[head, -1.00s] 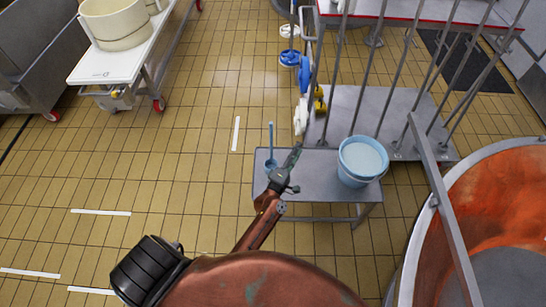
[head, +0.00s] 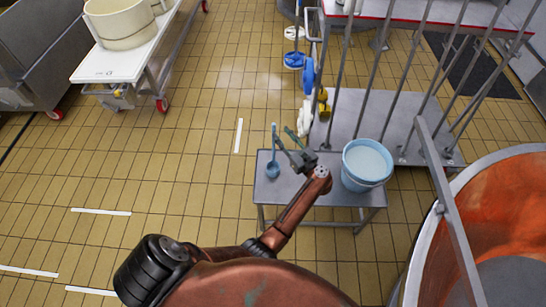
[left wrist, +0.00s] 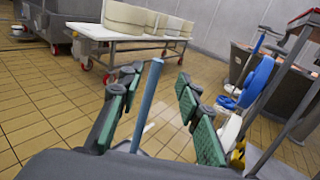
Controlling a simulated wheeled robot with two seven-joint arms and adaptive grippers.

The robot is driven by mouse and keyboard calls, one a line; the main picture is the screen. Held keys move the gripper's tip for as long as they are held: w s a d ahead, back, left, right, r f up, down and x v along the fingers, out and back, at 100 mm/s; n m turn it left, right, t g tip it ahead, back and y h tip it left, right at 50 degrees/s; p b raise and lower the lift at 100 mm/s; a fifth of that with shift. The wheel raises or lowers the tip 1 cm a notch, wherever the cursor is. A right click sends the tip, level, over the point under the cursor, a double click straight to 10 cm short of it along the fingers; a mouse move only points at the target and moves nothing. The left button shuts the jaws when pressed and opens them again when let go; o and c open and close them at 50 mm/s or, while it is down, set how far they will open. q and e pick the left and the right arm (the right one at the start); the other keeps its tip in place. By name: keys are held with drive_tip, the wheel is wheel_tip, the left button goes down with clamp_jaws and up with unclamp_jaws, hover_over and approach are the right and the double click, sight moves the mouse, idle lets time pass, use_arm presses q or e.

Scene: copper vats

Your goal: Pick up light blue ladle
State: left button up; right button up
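The light blue ladle (head: 273,168) is on the grey metal table, its bowl low and its handle standing up. My left gripper (head: 284,137) is open above the table, just right of the handle in the head view. In the left wrist view the blue handle (left wrist: 147,105) shows upright between the spread green-padded fingers of the left gripper (left wrist: 158,82), nearer the left finger. I see no finger closed on it, and the bowl is hidden in that view. My right gripper is not in view.
A light blue bucket (head: 366,165) with pale contents stands on the right of the small grey table (head: 295,190). Metal bars (head: 400,85) rise behind it. A large copper vat (head: 500,215) is at the right. Tiled floor (head: 190,170) lies open to the left.

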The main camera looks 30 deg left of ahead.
sight(274, 127)
use_arm(q)
drive_tip(key=x, duration=0.6)
drive_tip(key=shift+s+a+f, duration=0.1)
drive_tip(key=shift+a, duration=0.35)
drive_tip(key=shift+c, duration=0.4)
clamp_jaws()
